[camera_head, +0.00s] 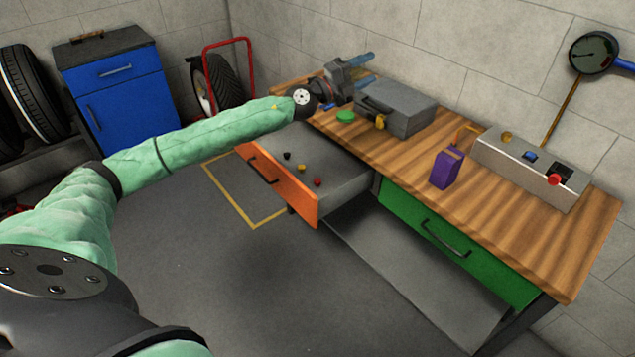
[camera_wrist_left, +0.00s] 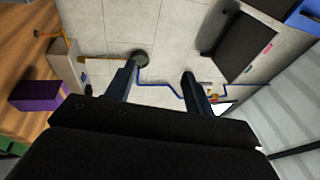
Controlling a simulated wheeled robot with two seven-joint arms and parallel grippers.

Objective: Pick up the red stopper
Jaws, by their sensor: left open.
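The red stopper (camera_head: 318,182) is a small red piece in the open orange drawer (camera_head: 268,188), near its front right corner. A yellow piece (camera_head: 301,168) and a black piece (camera_head: 287,155) sit in a row with it. My left gripper (camera_head: 368,69) is open and empty, well above and behind the drawer, over the back of the bench near the wall. Its two fingers (camera_wrist_left: 160,68) show apart in the left wrist view, with nothing between them. The stopper does not show in the wrist view. My right gripper is not in view.
A grey case (camera_head: 398,106) and a green round piece (camera_head: 345,116) are on the wooden bench. A purple block (camera_head: 446,169) and a control box with a red button (camera_head: 520,165) stand further right. A closed green drawer (camera_head: 455,240) is below. The space above the orange drawer is clear.

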